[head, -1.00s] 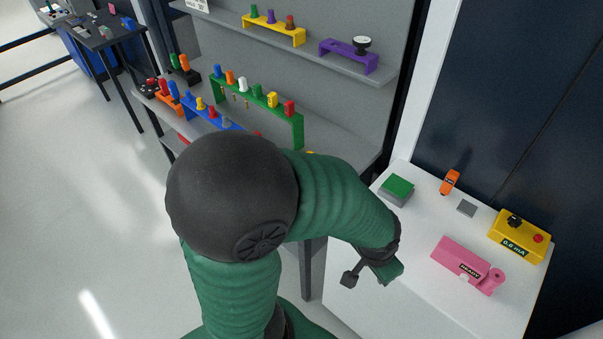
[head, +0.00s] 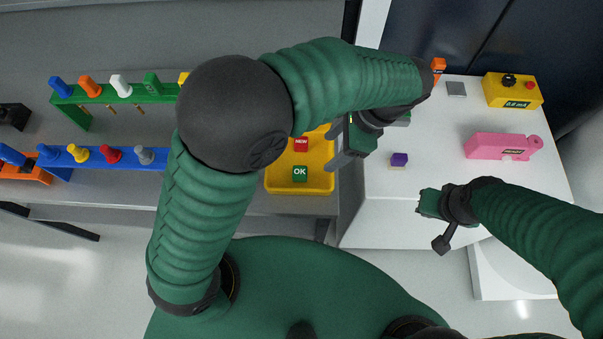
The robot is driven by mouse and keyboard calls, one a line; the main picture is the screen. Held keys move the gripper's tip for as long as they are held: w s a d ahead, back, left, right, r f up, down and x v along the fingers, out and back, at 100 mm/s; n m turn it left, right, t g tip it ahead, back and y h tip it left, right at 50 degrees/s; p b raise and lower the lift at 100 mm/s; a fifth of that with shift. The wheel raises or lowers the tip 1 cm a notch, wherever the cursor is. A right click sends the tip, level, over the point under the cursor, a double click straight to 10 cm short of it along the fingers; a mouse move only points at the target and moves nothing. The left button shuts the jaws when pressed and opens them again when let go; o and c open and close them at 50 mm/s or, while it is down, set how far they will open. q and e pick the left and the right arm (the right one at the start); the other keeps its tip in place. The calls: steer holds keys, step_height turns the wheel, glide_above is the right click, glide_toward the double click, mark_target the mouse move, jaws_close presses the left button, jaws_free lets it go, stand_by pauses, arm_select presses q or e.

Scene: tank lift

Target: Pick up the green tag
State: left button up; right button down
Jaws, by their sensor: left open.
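The green tag (head: 300,174), marked OK, lies in the yellow tray (head: 283,187) on the grey bench. A red tag (head: 301,145) lies just behind it in the same tray. My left gripper (head: 341,146) is open at the tray's right edge, to the right of both tags. It is apart from the green tag and looks empty. My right gripper (head: 432,222) is open and empty over the front of the white cabinet. My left arm hides the back of the tray.
A purple block (head: 399,159), a pink device (head: 502,146) and a yellow box (head: 512,91) stand on the white cabinet top (head: 440,125). A green rack (head: 110,95) and a blue rack (head: 90,160) with coloured pegs stand left of my arm.

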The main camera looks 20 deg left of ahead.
arm_select(q)
glide_above(301, 171)
steer(key=d, duration=0.2)
steer(key=f, duration=0.7)
steer(key=shift+w+a+f, duration=0.1)
steer(key=shift+w+f, duration=0.15)
steer(key=shift+w, duration=0.05)
steer(key=shift+a+f, duration=0.15)
steer(key=shift+f, duration=0.2)
steer(key=x, duration=0.2)
steer(key=d+x, duration=0.1)
steer(key=x, duration=0.1)
steer(key=shift+s+a+f, duration=0.1)
steer(key=shift+s+f, duration=0.05)
steer(key=shift+f, duration=0.25)
steer(key=shift+a+f, duration=0.1)
steer(key=shift+a, duration=0.05)
steer(key=shift+a, duration=0.2)
steer(key=c, duration=0.5)
steer(key=shift+d, duration=0.2)
jaws_close()
